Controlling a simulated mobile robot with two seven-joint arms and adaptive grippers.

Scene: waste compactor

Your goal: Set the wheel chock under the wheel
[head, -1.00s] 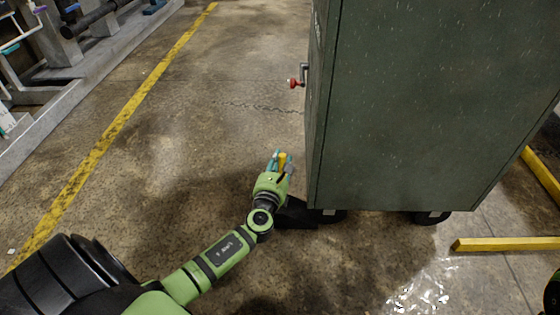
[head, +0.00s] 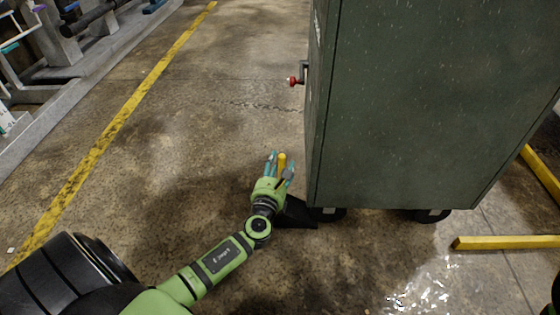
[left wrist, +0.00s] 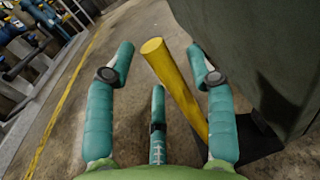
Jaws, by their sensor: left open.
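The black wheel chock (head: 298,214) lies on the floor at the lower left corner of the green compactor (head: 430,110). It sits right beside the near left wheel (head: 330,214); I cannot tell whether they touch. A yellow handle (head: 282,161), which seems to belong to the chock, rises at a tilt between my fingers. My left gripper (head: 279,160) is open, its teal fingers spread around the handle. In the left wrist view the handle (left wrist: 175,80) stands clear of both upper fingers. The gripper hides part of the chock. My right gripper is out of view.
A second wheel (head: 432,216) shows under the compactor. A red-knobbed handle (head: 294,81) sticks out of its left side. Yellow bars (head: 505,243) lie at the right. A yellow floor line (head: 115,125) runs at the left; the floor between is clear.

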